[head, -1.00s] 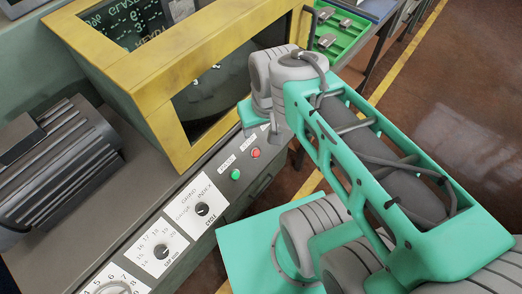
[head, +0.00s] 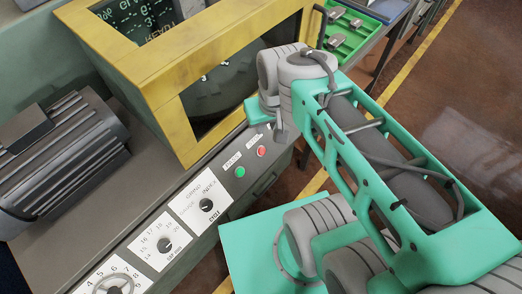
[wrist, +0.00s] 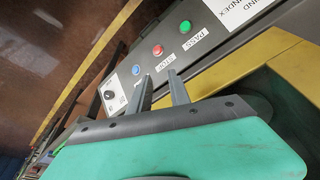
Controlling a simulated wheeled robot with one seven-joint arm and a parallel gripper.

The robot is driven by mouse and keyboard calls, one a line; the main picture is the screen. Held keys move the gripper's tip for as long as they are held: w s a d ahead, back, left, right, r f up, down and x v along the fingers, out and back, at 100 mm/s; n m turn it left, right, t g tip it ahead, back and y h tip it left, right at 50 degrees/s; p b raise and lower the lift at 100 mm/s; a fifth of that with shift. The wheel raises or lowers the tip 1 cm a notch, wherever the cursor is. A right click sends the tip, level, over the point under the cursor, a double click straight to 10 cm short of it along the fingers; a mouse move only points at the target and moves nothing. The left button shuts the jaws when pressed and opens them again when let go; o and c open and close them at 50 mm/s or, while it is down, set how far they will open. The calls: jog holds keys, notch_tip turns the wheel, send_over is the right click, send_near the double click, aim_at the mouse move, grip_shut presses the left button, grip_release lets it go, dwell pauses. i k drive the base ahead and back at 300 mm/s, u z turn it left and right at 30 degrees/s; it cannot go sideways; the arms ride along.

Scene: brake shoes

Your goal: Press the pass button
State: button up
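The pass button is the green button (head: 240,172) on the sloping front panel of the machine; it also shows in the wrist view (wrist: 185,26) beside a PASS label. A red button (head: 261,151) sits next to it, also seen in the wrist view (wrist: 157,50). A blue button (wrist: 136,69) follows in the same row. My gripper (wrist: 161,77) has two grey fingers apart with nothing between them. In the wrist view the fingertips appear below the red and blue buttons, apart from the green one. In the head view my wrist hides most of the gripper.
The yellow-framed machine window (head: 190,110) rises behind the panel. White dial plates (head: 160,241) lie left of the buttons. A grey ribbed motor (head: 65,160) stands on the left. A green tray (head: 345,45) with metal parts is at the back. Open floor lies right.

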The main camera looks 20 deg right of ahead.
aim_at(240, 171)
jog(key=z, duration=1.6)
jog(key=k, duration=1.4)
jog(key=u, duration=1.95)
